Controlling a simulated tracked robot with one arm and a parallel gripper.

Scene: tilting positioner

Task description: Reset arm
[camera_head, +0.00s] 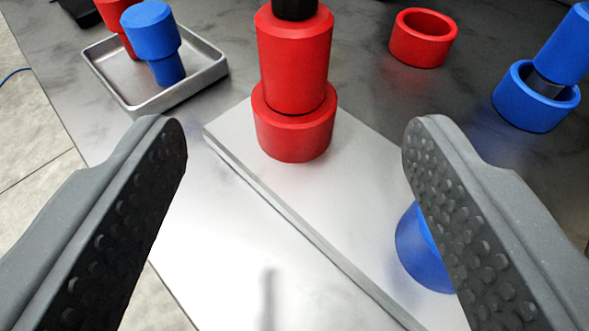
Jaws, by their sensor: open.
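My gripper (295,140) is open, with its two dark, dimpled fingers wide apart and nothing between them. Beyond the fingertips, a red cylinder (293,65) stands upright in a red ring (293,135) on a light metal plate (235,120). A black part (294,8) sits on top of the red cylinder and is cut off by the picture's edge. A blue round part (420,250) on the plate is partly hidden behind the right finger.
A metal tray (213,75) at the upper left holds a blue stepped part (152,35) and a red part (118,20). An empty red ring (422,38) lies at the upper right. A blue ring (530,105) with a blue cylinder (565,45) stands at the far right.

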